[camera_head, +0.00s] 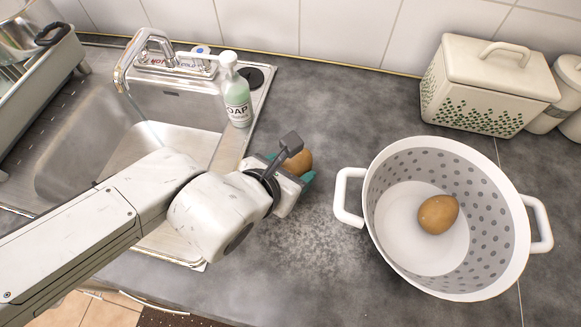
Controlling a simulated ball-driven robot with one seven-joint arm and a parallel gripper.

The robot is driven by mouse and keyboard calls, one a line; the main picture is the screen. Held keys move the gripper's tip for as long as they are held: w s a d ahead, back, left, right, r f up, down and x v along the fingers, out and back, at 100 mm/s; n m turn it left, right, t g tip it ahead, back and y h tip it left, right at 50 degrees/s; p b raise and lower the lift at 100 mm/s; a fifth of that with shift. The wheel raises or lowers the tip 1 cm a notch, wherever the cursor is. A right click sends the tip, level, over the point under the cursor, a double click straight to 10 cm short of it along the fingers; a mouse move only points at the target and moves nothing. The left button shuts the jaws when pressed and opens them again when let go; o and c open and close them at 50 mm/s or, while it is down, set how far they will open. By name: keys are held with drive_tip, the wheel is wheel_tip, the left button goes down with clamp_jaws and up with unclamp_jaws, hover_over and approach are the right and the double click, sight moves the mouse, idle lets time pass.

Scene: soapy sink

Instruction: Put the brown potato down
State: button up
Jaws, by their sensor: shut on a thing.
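A brown potato (299,162) is between the fingers of my gripper (298,172), just right of the sink. My gripper is shut on it, and the wrist hides part of the potato. I cannot tell whether the potato touches the grey counter (320,120). A second brown potato (438,214) lies inside the white colander (516,262), on its bottom, apart from my gripper.
A soap bottle (236,92) stands at the sink's (150,105) right edge behind my gripper, near the faucet (150,45). A white lidded box (485,85) stands at the back right. The counter between my gripper and the colander is clear.

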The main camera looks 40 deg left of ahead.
drive_tip(key=shift+f, duration=0.3)
drive_tip(key=o, duration=1.1)
drive_tip(key=shift+o, duration=0.2)
drive_tip(key=shift+r, duration=0.1)
drive_tip(key=shift+r, duration=0.15)
drive_tip(key=p+v, duration=0.2)
drive_tip(key=v, duration=1)
drive_tip(key=shift+p, duration=0.3)
